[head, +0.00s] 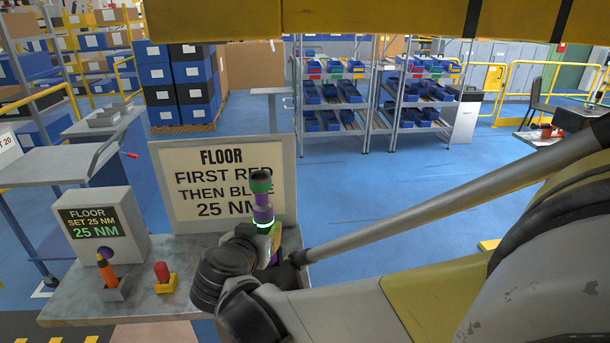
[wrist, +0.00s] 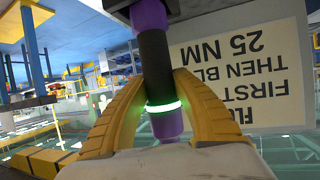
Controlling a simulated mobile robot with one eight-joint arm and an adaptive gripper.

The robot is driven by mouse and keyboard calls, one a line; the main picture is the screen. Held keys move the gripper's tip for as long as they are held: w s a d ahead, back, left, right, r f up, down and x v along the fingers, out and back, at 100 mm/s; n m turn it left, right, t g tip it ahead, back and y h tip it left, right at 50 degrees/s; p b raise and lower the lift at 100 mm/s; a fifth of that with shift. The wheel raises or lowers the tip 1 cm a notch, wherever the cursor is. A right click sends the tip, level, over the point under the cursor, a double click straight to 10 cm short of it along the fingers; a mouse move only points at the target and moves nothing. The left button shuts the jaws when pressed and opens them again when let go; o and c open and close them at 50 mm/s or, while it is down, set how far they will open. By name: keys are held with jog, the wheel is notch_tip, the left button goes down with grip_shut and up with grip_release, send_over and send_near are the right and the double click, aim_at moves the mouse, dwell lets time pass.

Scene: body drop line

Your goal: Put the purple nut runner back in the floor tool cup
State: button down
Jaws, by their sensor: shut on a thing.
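The purple nut runner (head: 263,202) is held up over the right part of the grey bench, slightly tilted, with a dark green-topped end upward and a glowing green ring. My gripper (head: 268,232) is shut around it. In the wrist view, the yellow fingers of my gripper (wrist: 160,78) close on both sides of the nut runner's black middle (wrist: 155,55), just above the lit green ring. No empty tool cup shows clearly; my arm hides part of the bench.
A sign reading "FLOOR FIRST RED THEN BLUE 25 NM" (head: 225,180) stands behind the nut runner. A grey controller box (head: 95,222) and a yellow holder (head: 167,286) with a red piece (head: 161,270) are on the bench (head: 150,305). Shelves (head: 335,105) stand far back.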

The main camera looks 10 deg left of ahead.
jog(key=shift+f+b, duration=1.2)
jog(key=shift+f, duration=0.1)
jog(key=c, duration=1)
grip_release()
